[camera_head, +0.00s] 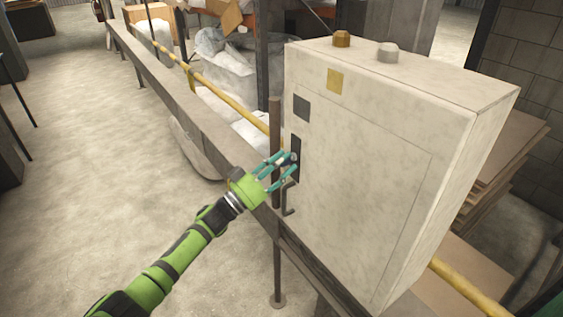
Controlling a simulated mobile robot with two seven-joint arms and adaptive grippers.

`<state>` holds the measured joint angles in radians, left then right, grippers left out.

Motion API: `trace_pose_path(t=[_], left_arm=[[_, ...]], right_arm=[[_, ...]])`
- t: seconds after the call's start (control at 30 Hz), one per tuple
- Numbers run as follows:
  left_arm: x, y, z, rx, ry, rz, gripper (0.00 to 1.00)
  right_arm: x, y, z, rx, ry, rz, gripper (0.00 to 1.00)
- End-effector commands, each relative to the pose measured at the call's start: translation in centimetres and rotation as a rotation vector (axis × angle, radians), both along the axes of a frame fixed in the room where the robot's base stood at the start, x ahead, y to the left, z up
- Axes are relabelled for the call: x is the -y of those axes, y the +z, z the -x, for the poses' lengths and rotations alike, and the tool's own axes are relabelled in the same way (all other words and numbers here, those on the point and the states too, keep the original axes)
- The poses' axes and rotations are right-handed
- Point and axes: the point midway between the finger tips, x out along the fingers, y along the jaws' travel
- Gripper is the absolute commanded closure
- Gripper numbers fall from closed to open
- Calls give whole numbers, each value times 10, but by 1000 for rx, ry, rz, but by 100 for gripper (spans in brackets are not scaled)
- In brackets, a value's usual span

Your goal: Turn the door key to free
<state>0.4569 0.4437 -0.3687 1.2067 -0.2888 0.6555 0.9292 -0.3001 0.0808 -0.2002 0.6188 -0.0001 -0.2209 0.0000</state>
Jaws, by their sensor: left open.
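A pale, weathered cabinet (372,170) stands at the right of the head view, with its door facing me. A dark lock plate (296,142) sits on the left edge of the door. A small dark piece at the plate, possibly the key, is partly hidden by my fingers. My left gripper (287,172) is open, its teal fingers right in front of the plate. I cannot tell if they touch anything. A dark bent handle (289,198) shows just below the fingers. My right gripper is not in view.
A metal rail (190,108) and a yellow pipe (222,93) run from the back left toward the cabinet. Wrapped bags (225,62) lie behind them. Boards (505,160) are stacked at the right.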

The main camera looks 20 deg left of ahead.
Motion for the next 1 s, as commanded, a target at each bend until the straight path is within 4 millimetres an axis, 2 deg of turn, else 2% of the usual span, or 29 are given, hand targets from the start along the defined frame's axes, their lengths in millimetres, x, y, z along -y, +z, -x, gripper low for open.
trace_pose_path(t=[0.13,0.17,0.2,0.23,0.27,0.67,1.0], left_arm=[[0,0,0,0,0,0,59],[0,0,0,0,0,0,67],[0,0,0,0,0,0,83],[0,0,0,0,0,0,95],[0,0,0,0,0,0,100],[0,-2,0,17,0,-21,100],[-1,-5,0,143,0,-182,100]], right_arm=[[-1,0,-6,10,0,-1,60],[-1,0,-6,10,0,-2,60],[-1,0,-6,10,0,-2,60],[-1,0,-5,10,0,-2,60],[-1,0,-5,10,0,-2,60],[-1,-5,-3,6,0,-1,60],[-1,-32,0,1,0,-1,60]])
